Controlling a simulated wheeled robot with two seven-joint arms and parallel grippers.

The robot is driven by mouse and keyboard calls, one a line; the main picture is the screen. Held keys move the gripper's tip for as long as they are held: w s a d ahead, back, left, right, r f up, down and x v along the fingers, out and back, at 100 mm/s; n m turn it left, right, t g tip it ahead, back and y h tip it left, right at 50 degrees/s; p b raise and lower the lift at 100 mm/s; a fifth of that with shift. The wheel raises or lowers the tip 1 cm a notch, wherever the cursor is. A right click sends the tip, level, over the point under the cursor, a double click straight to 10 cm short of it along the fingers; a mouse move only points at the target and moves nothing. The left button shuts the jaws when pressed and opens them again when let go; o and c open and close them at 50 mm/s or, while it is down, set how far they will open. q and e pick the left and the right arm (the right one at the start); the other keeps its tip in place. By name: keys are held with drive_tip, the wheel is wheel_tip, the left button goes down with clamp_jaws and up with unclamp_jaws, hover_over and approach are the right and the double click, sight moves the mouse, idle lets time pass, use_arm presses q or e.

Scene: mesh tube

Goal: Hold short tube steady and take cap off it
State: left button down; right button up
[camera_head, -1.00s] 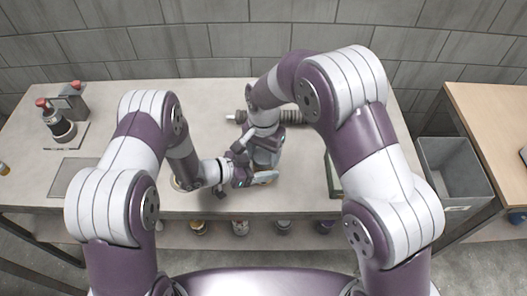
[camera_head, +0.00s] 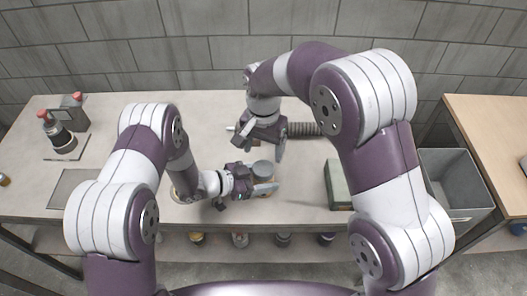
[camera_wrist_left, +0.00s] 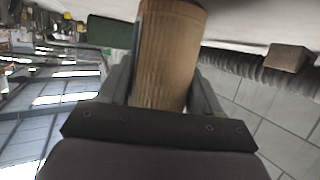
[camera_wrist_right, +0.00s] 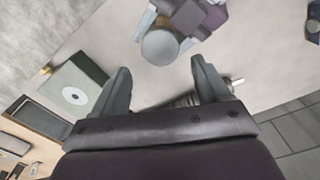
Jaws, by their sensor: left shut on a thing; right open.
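The short tube (camera_wrist_left: 168,60) is brown with fine ribs and stands between the fingers of my left gripper (camera_head: 264,189), which is shut on it above the bench. A round grey cap (camera_head: 263,167) sits on top of the tube; it also shows from above in the right wrist view (camera_wrist_right: 160,47), with a bit of brown tube beside it. My right gripper (camera_head: 261,141) is open and empty, a little behind and above the cap, apart from it. The tube's lower end is mostly hidden by my left gripper in the head view.
A grey ribbed hose (camera_head: 304,129) lies at the back of the bench. A green box (camera_head: 338,186) with a white disc on it stands to the right. A red-topped bottle (camera_head: 54,132) stands far left. A grey bin (camera_head: 458,187) is beyond the bench's right end.

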sight(263, 167)
wheel_tip(263, 167, down, 7)
drive_tip(key=shift+f, duration=0.2)
drive_tip(key=c, duration=0.9)
drive_tip(key=o, duration=1.2)
drive_tip(key=shift+r, duration=2.35)
use_arm(q)
drive_tip(key=shift+c, duration=0.6)
unclamp_jaws()
